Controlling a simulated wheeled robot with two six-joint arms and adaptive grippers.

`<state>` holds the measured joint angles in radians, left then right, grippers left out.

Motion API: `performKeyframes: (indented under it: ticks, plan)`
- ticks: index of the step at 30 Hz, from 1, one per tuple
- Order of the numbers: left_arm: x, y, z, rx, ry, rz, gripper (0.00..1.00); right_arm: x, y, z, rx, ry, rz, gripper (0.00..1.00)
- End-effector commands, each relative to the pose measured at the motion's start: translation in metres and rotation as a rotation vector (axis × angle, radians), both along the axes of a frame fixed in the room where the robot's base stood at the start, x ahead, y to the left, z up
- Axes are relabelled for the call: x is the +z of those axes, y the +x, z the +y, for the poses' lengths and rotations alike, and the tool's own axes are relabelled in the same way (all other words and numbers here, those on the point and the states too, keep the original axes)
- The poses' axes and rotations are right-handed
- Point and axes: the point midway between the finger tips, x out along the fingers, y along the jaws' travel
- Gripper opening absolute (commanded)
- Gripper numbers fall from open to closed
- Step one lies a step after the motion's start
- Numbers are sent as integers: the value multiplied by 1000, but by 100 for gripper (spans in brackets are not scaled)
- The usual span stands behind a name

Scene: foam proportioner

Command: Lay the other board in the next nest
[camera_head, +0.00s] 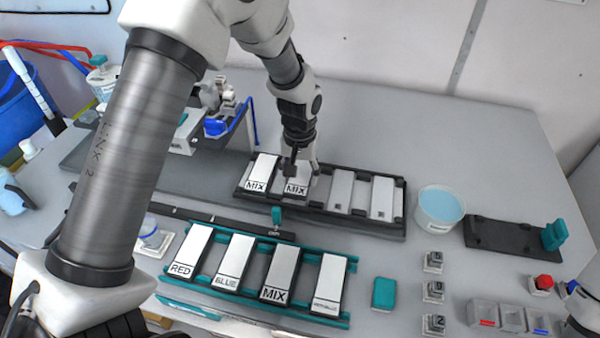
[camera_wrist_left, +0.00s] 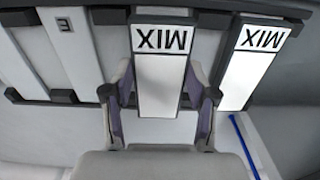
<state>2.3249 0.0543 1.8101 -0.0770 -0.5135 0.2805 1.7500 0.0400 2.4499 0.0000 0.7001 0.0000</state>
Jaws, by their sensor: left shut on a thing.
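The black tray (camera_head: 322,217) at the back has a row of nests. A white board marked MIX (camera_head: 262,170) lies in its leftmost nest; it also shows at the right of the left wrist view (camera_wrist_left: 255,60). My left gripper (camera_head: 300,170) is shut on a second MIX board (camera_head: 297,187), at the nest just right of the first. In the left wrist view that board (camera_wrist_left: 163,75) sits between the two fingers. I cannot tell whether it rests fully on the nest. The two nests to the right show bare grey (camera_head: 342,188), (camera_head: 382,197). My right gripper's jaws are not visible.
A teal rack (camera_head: 215,287) in front holds boards marked RED, BLUE and MIX, plus one with an unreadable label. A tub of blue liquid (camera_head: 440,205) stands right of the black tray. A teal block (camera_head: 384,293) and several small numbered blocks stand at the front right.

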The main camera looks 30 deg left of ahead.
Motion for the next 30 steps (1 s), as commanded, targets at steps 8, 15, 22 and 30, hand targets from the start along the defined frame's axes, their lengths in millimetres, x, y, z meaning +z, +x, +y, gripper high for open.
performKeyframes:
  ticks: [8, 15, 22, 30]
  plan:
    - [-1, 0, 0, 0, 0, 1, 23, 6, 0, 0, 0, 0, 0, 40]
    - [-4, 0, 0, 0, 0, 0, 23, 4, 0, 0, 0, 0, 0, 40]
    - [-11, -1, 0, 0, 0, 0, 23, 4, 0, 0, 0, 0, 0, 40]
    - [-11, -1, 0, 0, 0, 0, 79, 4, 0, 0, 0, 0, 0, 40]
